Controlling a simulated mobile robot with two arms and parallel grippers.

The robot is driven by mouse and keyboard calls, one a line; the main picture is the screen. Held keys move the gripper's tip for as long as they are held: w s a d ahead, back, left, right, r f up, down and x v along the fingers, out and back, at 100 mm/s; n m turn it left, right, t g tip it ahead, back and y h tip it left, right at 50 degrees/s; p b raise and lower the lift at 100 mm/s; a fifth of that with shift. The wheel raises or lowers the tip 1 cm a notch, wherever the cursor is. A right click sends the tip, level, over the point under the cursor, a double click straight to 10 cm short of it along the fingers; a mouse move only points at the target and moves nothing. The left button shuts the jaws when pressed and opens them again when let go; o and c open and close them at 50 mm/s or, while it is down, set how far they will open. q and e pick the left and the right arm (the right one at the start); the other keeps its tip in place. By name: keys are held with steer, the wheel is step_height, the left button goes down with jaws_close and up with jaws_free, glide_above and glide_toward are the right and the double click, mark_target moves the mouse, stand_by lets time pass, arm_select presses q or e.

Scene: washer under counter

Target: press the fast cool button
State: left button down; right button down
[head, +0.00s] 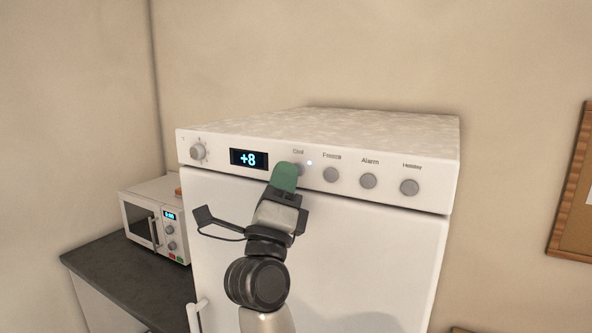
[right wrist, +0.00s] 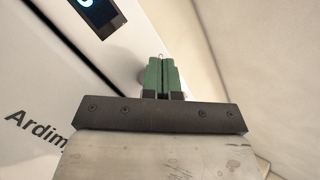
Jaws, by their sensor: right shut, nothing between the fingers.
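A white fridge (head: 320,255) carries a control strip with a dial, a display (head: 249,159) reading "+8" and several round grey buttons. The button under the label "Cool" (head: 298,168) is mostly hidden behind my right gripper (head: 286,175); a small light beside it is lit. The right gripper's green fingertips are shut and empty, at that button. In the right wrist view the closed green fingers (right wrist: 160,75) overlap a round grey button edge; I cannot tell whether they touch it. My left gripper is not in view.
Buttons labelled "Freeze" (head: 330,174), "Alarm" (head: 368,181) and one more (head: 409,187) sit to the right on the strip. A dial (head: 198,151) is at the left. A microwave (head: 155,222) stands on a dark counter (head: 130,272). A corkboard (head: 575,190) hangs at right.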

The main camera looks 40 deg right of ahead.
steer(key=shift+s+a, duration=0.2)
steer(key=shift+a, duration=0.2)
steer(key=shift+a, duration=0.1)
steer(key=a, duration=0.1)
steer(key=s+a, duration=0.1)
steer(key=a, duration=0.1)
steer(key=s+a, duration=0.1)
steer(key=a, duration=0.1)
steer(key=shift+s+a+p, duration=0.15)
steer(key=shift+a+p, duration=0.05)
steer(key=shift+p, duration=0.1)
stand_by(0.4)
